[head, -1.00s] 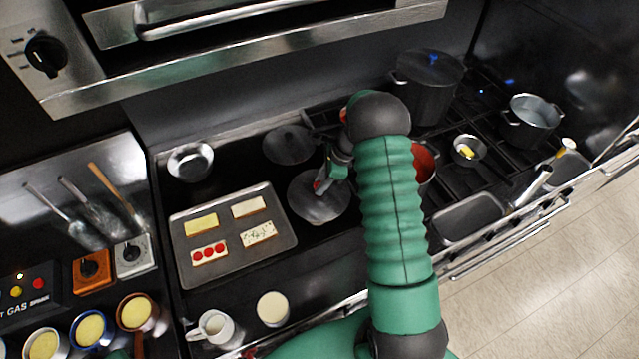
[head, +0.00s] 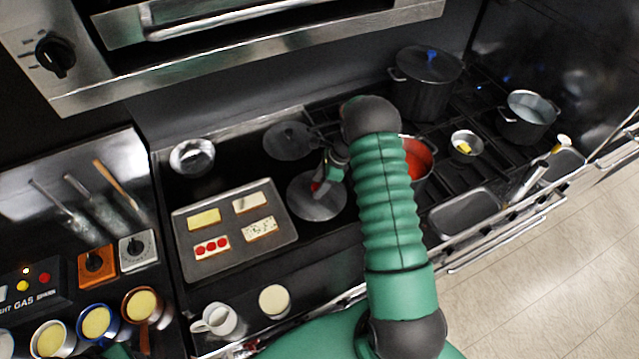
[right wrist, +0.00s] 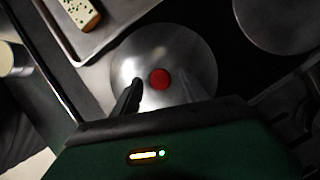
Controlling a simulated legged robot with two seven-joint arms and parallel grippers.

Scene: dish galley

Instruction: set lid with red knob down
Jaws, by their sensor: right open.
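The lid with the red knob (head: 318,207) lies flat on the dark counter, right of the baking tray. In the right wrist view the round metal lid (right wrist: 185,55) shows almost whole, with its red knob (right wrist: 160,79) near the middle. My right gripper (head: 321,183) is over the lid at its knob. In the right wrist view my right gripper (right wrist: 160,93) is open, its fingers on either side of the knob with gaps visible. The height of the fingertips against the knob is hard to tell.
A baking tray (head: 213,266) with several topped slices lies to the left. A darker lid (head: 289,141) lies just behind. A red pot (head: 418,160) stands right of my forearm, a tall lidded pot (head: 426,90) behind it. A white mug (head: 218,320) stands near the front.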

